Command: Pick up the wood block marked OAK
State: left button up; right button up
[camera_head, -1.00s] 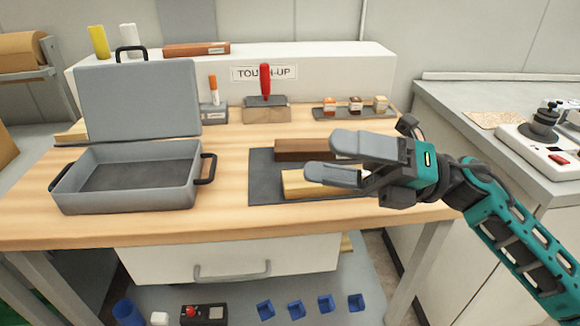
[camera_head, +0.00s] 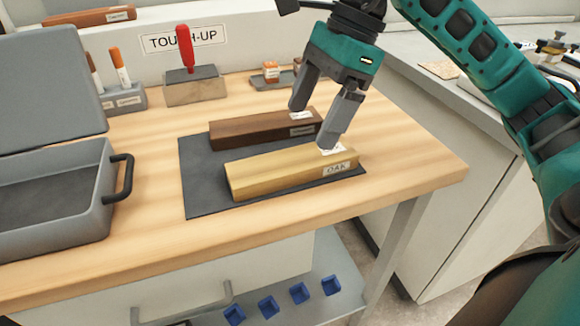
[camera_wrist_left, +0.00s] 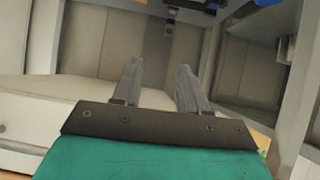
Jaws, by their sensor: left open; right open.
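The light wood block marked OAK (camera_head: 285,170) lies on a dark mat (camera_head: 203,190) on the workbench. A dark brown wood block (camera_head: 250,130) with a label lies just behind it on the same mat. My right gripper (camera_head: 320,130) points down over the right ends of the two blocks. Its fingers are apart, with the near finger in front of the OAK block's labelled top end. Whether that finger touches the block I cannot tell. My left gripper (camera_wrist_left: 152,85) shows only in the left wrist view, open and empty, away from the blocks.
A grey open case (camera_head: 90,215) with a black handle stands at the left. A red-handled tool on a block (camera_head: 195,85), a marker holder (camera_head: 122,98) and small samples (camera_head: 271,72) stand at the back. The bench is clear right of the mat.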

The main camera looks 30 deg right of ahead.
aim_at(295, 159)
jog(key=b+x, duration=0.1)
jog(key=x, duration=0.6)
jog(key=shift+f, duration=0.3)
jog(key=shift+c, duration=0.2)
jog(key=c, duration=1.2)
